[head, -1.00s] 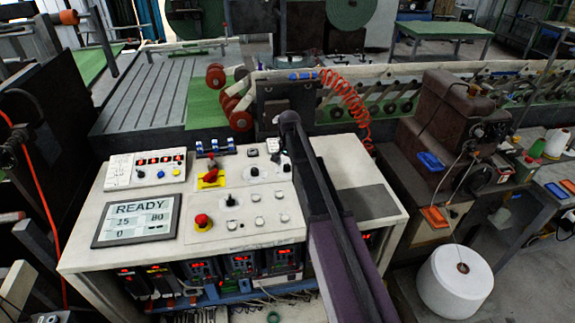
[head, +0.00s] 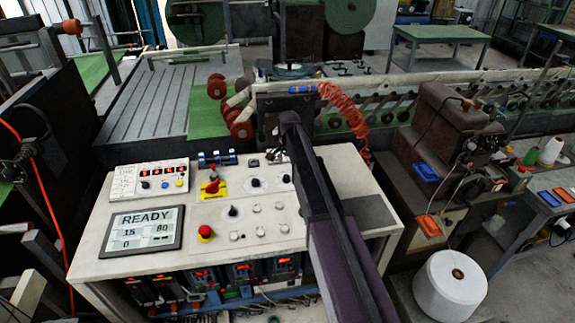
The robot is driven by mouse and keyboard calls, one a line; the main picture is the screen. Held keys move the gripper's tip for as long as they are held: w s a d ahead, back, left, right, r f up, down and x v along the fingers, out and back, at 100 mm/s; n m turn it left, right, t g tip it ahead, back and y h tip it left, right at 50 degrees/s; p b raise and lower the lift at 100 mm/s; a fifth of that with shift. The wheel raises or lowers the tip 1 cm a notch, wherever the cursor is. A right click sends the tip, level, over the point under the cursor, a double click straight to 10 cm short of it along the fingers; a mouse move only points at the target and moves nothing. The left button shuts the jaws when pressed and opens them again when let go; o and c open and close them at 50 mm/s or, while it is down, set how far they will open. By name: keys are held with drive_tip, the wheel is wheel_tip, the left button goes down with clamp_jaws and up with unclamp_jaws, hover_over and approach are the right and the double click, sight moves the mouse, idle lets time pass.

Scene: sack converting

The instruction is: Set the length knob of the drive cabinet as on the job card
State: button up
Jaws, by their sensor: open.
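The drive cabinet (head: 120,262) stands in front of me with a pale sloping top. Its screen (head: 141,229) reads READY, 15, 80 and 0. Two black knobs on pale round dials, a left one (head: 255,183) and a right one (head: 286,179), sit near the back of the panel. Another black knob (head: 232,211) sits lower. Which is the length knob is not legible. My gripper (head: 272,155) is small and partly hidden, open, near the panel's back edge behind the two dials.
A red handle on a yellow plate (head: 213,188) and a red stop button (head: 205,232) rise from the panel. A red coiled hose (head: 348,112) hangs behind my arm. A brown machine (head: 436,130) and a white thread cone (head: 450,284) stand at the right.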

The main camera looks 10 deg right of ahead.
sight(288, 177)
drive_tip(key=shift+r+p, duration=3.95)
drive_tip(key=shift+r, duration=0.3)
drive_tip(key=s+f+n+b, duration=0.3)
drive_tip(key=s, duration=0.6)
drive_tip(key=s+f+n+b, duration=0.3)
drive_tip(key=s, duration=0.7)
drive_tip(key=s+f+n+b, duration=0.3)
drive_tip(key=s+f+b, duration=0.1)
drive_tip(key=s, duration=0.6)
drive_tip(key=shift+s+n, duration=0.1)
drive_tip(key=shift+n, duration=0.3)
drive_tip(key=shift+r, duration=0.1)
drive_tip(key=shift+s+a, duration=0.1)
drive_tip(key=shift+s, duration=0.2)
drive_tip(key=shift+a, duration=0.15)
